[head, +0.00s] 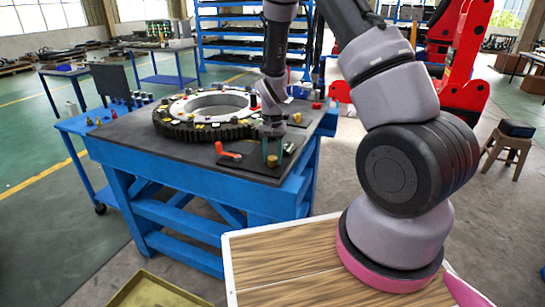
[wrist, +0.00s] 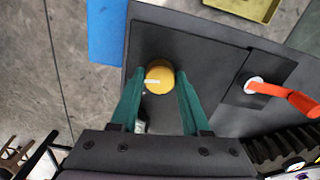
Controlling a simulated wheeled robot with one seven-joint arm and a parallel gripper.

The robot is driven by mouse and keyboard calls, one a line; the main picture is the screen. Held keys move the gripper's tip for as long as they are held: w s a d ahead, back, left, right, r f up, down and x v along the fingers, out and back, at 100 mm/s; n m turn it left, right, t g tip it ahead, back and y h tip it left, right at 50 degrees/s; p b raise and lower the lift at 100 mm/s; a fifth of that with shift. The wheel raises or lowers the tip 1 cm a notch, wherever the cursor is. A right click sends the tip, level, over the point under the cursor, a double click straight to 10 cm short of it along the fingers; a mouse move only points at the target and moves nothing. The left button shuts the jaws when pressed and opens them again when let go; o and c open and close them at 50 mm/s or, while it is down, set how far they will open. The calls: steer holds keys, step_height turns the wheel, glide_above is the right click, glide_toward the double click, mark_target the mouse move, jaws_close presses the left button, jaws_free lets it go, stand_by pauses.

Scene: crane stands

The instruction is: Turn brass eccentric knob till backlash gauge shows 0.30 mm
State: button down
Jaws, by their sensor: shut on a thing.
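The brass knob (wrist: 159,76) is a short yellow cylinder with a pale mark on its top. It stands on a dark plate on the workbench. In the wrist view my gripper (wrist: 158,90) has its green fingers on either side of the knob and is shut on it. In the head view the knob (head: 272,160) shows at the bench's near right corner, with my gripper (head: 271,150) coming down on it from above. I cannot make out the backlash gauge or any reading.
A red-handled lever (wrist: 285,95) sits beside the knob; it also shows in the head view (head: 228,152). A large toothed ring (head: 180,121) lies on the blue workbench (head: 180,178) behind. Small brass and dark parts (head: 99,121) stand on the blue side shelf.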

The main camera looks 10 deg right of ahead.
mark_target(273, 157)
steer(key=shift+m, duration=0.5)
steer(key=shift+c, duration=1.9)
jaws_free()
steer(key=shift+r, duration=0.15)
step_height(273, 157, up, 10)
steer(key=shift+r, duration=0.25)
